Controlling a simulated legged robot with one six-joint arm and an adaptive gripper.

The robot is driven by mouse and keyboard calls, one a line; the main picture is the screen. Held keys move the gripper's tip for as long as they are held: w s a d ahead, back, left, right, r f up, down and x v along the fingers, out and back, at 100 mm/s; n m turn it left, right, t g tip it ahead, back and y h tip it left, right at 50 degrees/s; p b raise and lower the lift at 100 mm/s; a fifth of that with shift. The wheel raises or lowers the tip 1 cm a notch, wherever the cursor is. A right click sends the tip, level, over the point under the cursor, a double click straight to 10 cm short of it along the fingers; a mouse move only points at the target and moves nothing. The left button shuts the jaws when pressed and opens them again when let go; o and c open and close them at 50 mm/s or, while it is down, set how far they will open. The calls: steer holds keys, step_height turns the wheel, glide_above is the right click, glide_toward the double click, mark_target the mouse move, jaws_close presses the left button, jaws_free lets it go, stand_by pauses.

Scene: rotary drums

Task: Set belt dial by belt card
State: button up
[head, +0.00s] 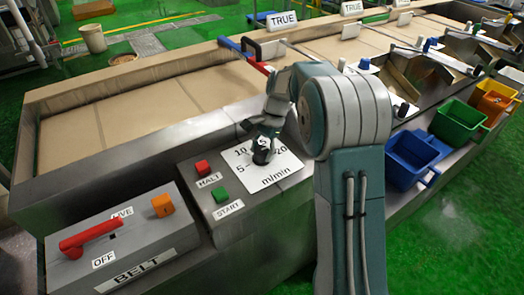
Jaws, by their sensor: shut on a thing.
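The belt dial stands on a white scale plate (270,178) marked 5, 10, a partly covered 20 and m/min. My gripper (263,148) is down over the middle of this plate, shut on the dial's knob. The gripper hides most of the knob and part of the scale, so I cannot read where the dial points. I cannot make out a belt card with a speed on it. Several white cards stand along the back, two of them clearly reading TRUE (283,20).
Left of the dial are a red HALT button (202,168) and a green START button (220,194). The BELT box (125,240) has a red lever (90,236) and an orange switch (162,205). Blue (410,158), green (457,125) and orange (494,100) bins hang at right.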

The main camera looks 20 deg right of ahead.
steer(key=o, duration=1.1)
steer(key=shift+w+a, duration=0.1)
steer(key=shift+o, duration=0.2)
steer(key=shift+r, duration=0.1)
steer(key=v, duration=1.1)
steer(key=shift+r, duration=0.3)
steer(key=shift+w, duration=0.15)
